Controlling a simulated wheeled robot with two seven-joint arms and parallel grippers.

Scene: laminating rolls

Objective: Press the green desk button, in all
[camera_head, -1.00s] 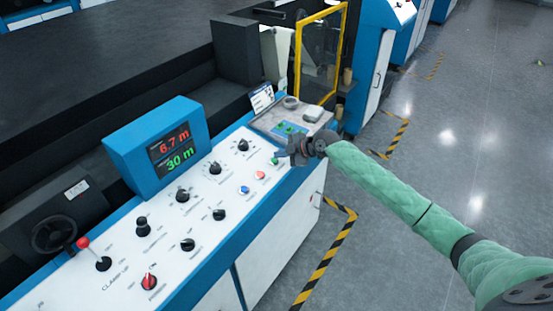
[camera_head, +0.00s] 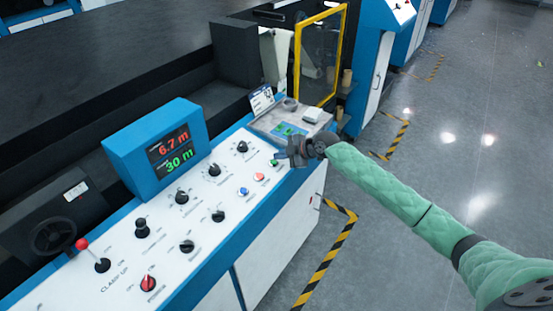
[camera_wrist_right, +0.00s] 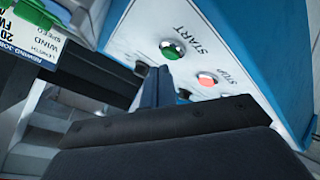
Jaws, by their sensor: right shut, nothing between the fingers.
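The green button (camera_head: 274,162) sits at the far right end of the white control panel (camera_head: 172,222). In the right wrist view the green button (camera_wrist_right: 172,50) lies beside the word START and is not covered. My right gripper (camera_head: 281,156) is over that end of the panel, close to the button. In the wrist view its shut, empty fingers (camera_wrist_right: 159,76) point at the panel with their tips just short of the green button. I cannot tell whether they touch it. My left gripper is out of view.
A red STOP button (camera_wrist_right: 207,79) is close beside the green one; a blue button (camera_head: 243,191) and several black knobs are further left. A blue display box (camera_head: 158,148) stands behind. A grey shelf (camera_head: 262,122) with small items lies beyond the gripper. The floor at right is open.

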